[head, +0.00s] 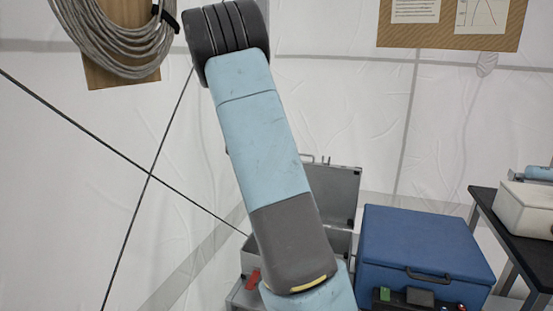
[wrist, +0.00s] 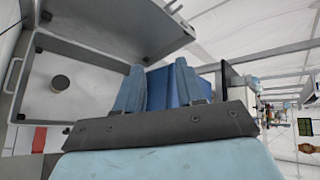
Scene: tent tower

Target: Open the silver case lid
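The silver case (head: 257,258) stands behind my arm in the head view, which hides much of it. Its lid (head: 342,190) is raised and stands steeply up at the back. In the wrist view the open silver case (wrist: 95,75) fills the upper left, seen at a turned angle, with a small dark round thing (wrist: 60,83) on a pale inner face. My gripper (wrist: 160,70) is in the wrist view with its two fingers apart and nothing between them. It is close to the case; I cannot tell whether it touches. The gripper is not visible in the head view.
A blue case (head: 425,245) stands right of the silver case. A dark table (head: 486,203) with a cream box (head: 525,205) is at the far right. A coiled cable (head: 115,35) and a board (head: 450,40) hang on the white tent wall.

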